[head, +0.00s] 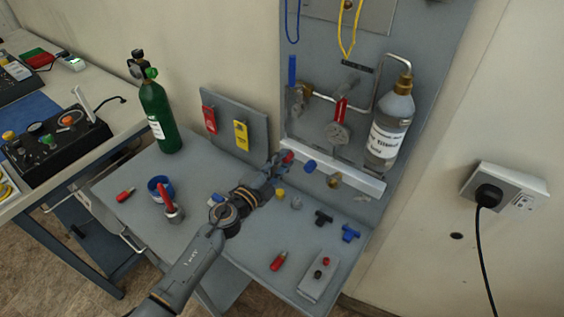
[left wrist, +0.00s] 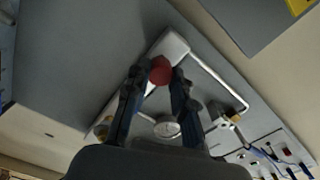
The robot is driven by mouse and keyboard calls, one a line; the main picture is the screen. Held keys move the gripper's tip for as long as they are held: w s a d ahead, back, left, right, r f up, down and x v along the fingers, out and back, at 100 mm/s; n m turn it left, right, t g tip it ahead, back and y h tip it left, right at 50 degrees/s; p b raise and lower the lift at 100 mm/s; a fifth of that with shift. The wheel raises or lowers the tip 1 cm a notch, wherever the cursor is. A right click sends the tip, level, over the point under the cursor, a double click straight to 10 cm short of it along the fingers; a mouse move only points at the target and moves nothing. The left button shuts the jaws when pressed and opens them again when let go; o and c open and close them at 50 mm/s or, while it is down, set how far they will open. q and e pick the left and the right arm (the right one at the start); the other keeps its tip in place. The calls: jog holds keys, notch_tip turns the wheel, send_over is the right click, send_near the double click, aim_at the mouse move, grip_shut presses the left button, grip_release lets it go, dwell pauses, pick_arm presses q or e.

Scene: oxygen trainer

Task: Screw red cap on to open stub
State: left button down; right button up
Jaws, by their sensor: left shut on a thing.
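My left gripper (head: 280,163) reaches in over the grey table to the front of the white rail at the foot of the upright panel. It is shut on the red cap (head: 287,157), which shows as a small red spot at the fingertips. In the left wrist view the red cap (left wrist: 160,70) sits between the two dark fingers, in front of the white rail (left wrist: 172,47). I cannot make out the open stub; the gripper and cap may cover it. I cannot tell whether the cap touches anything. My right gripper is out of view.
A blue cap (head: 310,166) and a brass fitting (head: 334,181) are right of the gripper along the rail. A bottle (head: 389,127) hangs above. A green cylinder (head: 160,117) stands at left. Small loose parts, including a yellow one (head: 280,193), lie near the gripper.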

pick_arm(q)
jog(key=m, duration=0.3)
jog(key=shift+m+b, duration=0.3)
jog(key=shift+m, duration=1.6)
jog(key=shift+f, duration=0.1)
jog(key=shift+m, duration=0.6)
jog(key=c, duration=1.1)
grip_release()
